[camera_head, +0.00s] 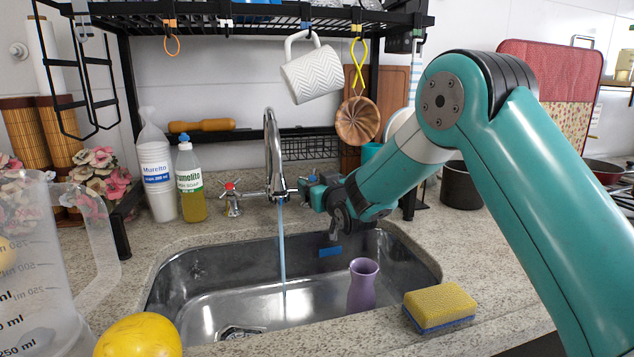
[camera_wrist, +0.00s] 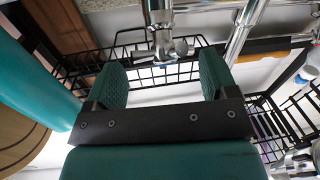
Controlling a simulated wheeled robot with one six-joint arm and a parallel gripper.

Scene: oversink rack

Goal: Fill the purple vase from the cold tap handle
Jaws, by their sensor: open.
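The purple vase (camera_head: 362,285) stands upright in the right part of the metal sink (camera_head: 225,305). The chrome faucet (camera_head: 271,150) rises behind the sink, and a stream of water (camera_head: 282,245) falls from it into the basin, left of the vase and apart from it. My gripper (camera_head: 305,190) is at the right side of the faucet, where the cold tap handle is mostly hidden. In the wrist view my gripper (camera_wrist: 160,62) is open, with a chrome tap handle (camera_wrist: 165,48) showing between and beyond its green fingers. I cannot tell whether they touch it.
A red-marked tap handle (camera_head: 231,200) is left of the faucet. A soap bottle (camera_head: 190,180) and a cup stack (camera_head: 157,180) stand behind. A sponge (camera_head: 440,307), a lemon (camera_head: 138,337) and a measuring jug (camera_head: 35,260) are in front. A white mug (camera_head: 312,75) hangs overhead.

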